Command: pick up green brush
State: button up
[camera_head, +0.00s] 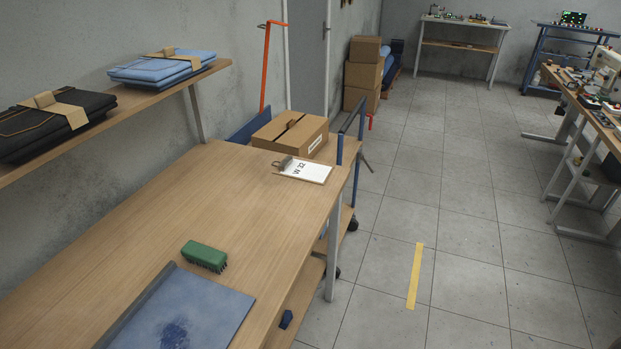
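A green brush (204,255) lies on the wooden table (110,262), bristles down, with its dark bristles showing along the lower front edge. It lies just beyond the far edge of a blue board or mat (205,308) that bears a dark smudge. Nothing touches the brush from above. My gripper is not in this view.
A clipboard marked W 32 (303,170) lies at the table's far end, near a cardboard box (290,134). A wall shelf (150,98) with folded blue cloth (163,69) and black cloth (45,125) overhangs the left. Floor (455,200) right of the table is clear.

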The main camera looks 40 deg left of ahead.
aim_at(204, 256)
jog(key=i, duration=0.5)
jog(key=u, duration=1.2)
jog(key=i, duration=1.05)
jog(key=u, duration=2.45)
jog(key=i, duration=0.35)
jog(key=u, duration=2.55)
